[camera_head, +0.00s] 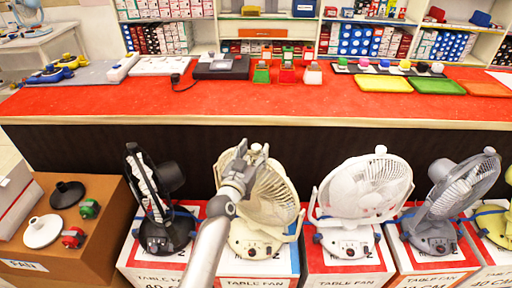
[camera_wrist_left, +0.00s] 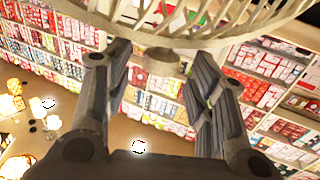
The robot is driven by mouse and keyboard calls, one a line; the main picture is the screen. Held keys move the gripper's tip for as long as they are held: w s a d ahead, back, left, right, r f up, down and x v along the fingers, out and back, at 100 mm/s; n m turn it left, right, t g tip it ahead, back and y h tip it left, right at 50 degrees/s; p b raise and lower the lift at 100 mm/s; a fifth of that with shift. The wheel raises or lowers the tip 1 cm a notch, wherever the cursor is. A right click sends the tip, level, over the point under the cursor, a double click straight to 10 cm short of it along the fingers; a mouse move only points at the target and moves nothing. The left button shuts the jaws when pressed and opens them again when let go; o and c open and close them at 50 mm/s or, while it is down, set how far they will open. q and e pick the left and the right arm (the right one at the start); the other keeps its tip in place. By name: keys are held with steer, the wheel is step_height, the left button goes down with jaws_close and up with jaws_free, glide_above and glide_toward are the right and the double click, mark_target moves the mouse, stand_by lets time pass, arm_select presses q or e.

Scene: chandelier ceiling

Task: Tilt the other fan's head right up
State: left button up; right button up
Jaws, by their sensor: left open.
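Several table fans stand in a row on boxes: a black fan (camera_head: 160,190), a cream fan (camera_head: 268,200), a white fan (camera_head: 362,190), a grey fan (camera_head: 458,185) and a partly cut-off yellow fan (camera_head: 497,226). My left gripper (camera_head: 243,158) is at the cream fan's head, over the left part of its cage. In the left wrist view the cream cage (camera_wrist_left: 190,28) crosses the top, and a small round knob on its rim lies between the open fingers (camera_wrist_left: 160,62). I cannot tell whether the fingers touch it. My arm hides part of the cream fan. My right gripper is not in view.
A red counter (camera_head: 220,100) runs behind the fans, with trays (camera_head: 437,86) and small goods on it. Stocked shelves stand behind. A brown box (camera_head: 95,215) with loose round parts is at the left. The white fan stands close to the cream one.

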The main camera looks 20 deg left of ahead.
arm_select(q)
steer(key=shift+w, duration=1.25)
jaws_close()
